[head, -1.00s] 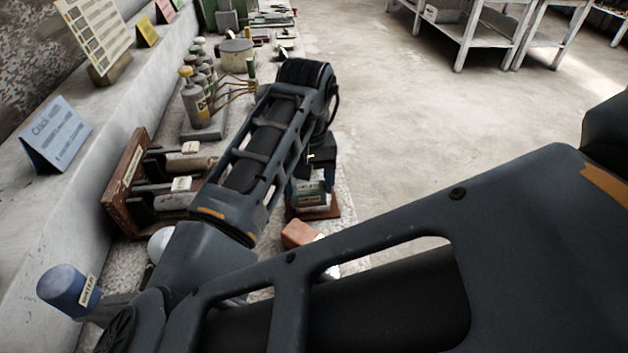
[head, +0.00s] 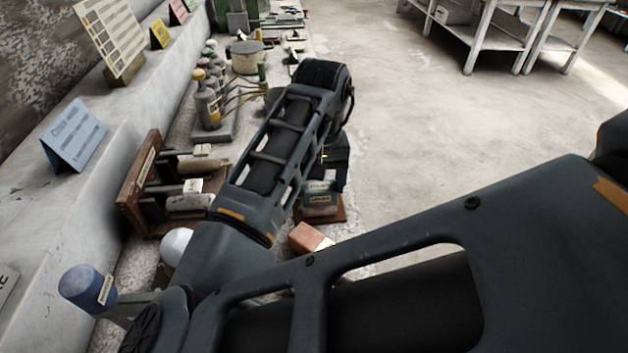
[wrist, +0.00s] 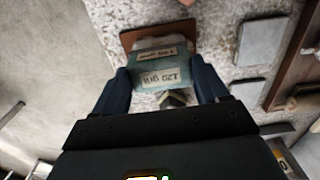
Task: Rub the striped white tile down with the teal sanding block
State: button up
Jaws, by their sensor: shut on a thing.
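The teal sanding block (wrist: 158,70), labelled "120 grit", is between the two blue fingers of my gripper (wrist: 160,85) in the wrist view. The fingers are shut on its sides. In the head view the block (head: 320,187) shows below my gripper (head: 328,165), partly hidden by my arm. A red-brown base (wrist: 143,37) lies beside or under the block; I cannot tell whether they touch. It also shows in the head view (head: 338,215). I cannot make out the striped white tile in either view.
A wooden rack (head: 140,190) with rollers, a white sphere (head: 177,246), an orange-brown brick (head: 308,237) and bottles (head: 207,105) crowd the bench around my arm. Grey square plates (wrist: 262,42) lie right of the block in the wrist view. Open floor (head: 440,130) lies right of the bench.

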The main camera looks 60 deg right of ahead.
jog(key=shift+w+d, duration=0.1)
jog(key=shift+w+d+f+p, duration=0.1)
jog(key=shift+w+d+p, duration=0.25)
jog(key=shift+w+d, duration=0.6)
jog(key=shift+s, duration=0.2)
jog(key=shift+f+b, duration=0.35)
jog(key=shift+f, duration=0.25)
jog(key=shift+d, duration=0.15)
